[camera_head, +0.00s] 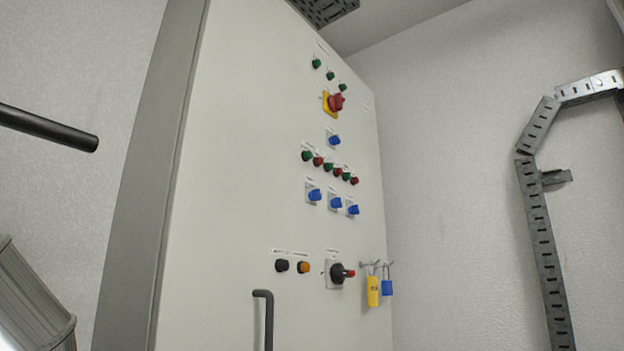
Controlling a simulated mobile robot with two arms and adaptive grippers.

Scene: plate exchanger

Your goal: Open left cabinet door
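A tall white cabinet door (235,175) fills the middle of the view and looks shut. A dark bar handle (269,322) sticks out from its lower part; its lower end is cut off by the picture edge. The cabinet's grey side (140,200) shows to the left of the door. Only this one door shows, and I cannot tell whether it is the left one. Neither of my grippers is in view.
The door carries a red rotary switch (336,102), blue knobs (335,203), a black selector (338,273) and yellow (373,291) and blue (387,287) padlocks. A black rod (50,128) juts in at left. A perforated cable tray (542,240) runs along the right wall.

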